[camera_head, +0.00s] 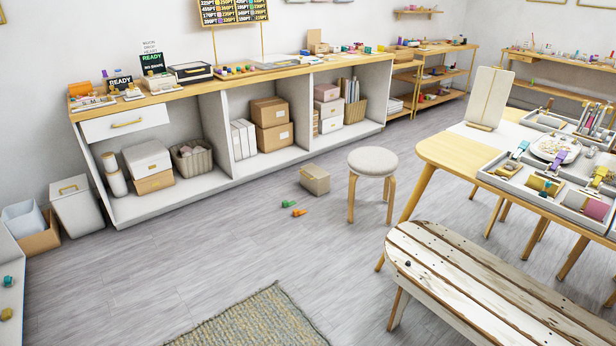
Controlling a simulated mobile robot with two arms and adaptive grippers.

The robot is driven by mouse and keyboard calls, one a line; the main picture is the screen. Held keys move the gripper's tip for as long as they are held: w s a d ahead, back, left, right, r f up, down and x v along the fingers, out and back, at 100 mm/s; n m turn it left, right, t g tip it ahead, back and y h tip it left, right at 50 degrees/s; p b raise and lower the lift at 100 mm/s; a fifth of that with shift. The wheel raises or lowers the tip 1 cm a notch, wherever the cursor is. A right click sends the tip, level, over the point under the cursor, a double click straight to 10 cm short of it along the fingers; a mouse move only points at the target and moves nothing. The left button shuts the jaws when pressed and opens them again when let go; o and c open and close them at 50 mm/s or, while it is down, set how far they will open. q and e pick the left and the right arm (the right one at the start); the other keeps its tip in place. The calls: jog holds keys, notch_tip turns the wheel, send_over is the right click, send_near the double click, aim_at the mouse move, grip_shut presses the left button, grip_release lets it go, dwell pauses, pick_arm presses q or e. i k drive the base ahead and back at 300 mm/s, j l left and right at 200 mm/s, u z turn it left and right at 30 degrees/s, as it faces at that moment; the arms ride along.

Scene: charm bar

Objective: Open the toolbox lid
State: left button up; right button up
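I cannot tell for sure which thing is the toolbox. A small beige-grey box (314,180) with a brass-coloured handle sits on the floor left of the stool, and its top looks shut. A white case with a dark lid (190,72) lies shut on the long counter. A white bin with a brass handle (77,206) stands on the floor at the left and looks shut. Neither of my grippers is in view.
A green piece (288,204) and an orange piece (299,213) lie on the floor near the small box. A round stool (373,162), a wooden bench (490,285) and a table (450,150) stand at the right. A rug (255,320) lies in front.

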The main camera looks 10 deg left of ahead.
aim_at(318, 175)
jog(key=i+j+u, duration=0.1)
jog(key=i+u, duration=0.35)
jog(key=i, duration=1.8)
jog(key=i+z, duration=0.1)
jog(key=i, duration=0.95)
jog(key=j, duration=0.1)
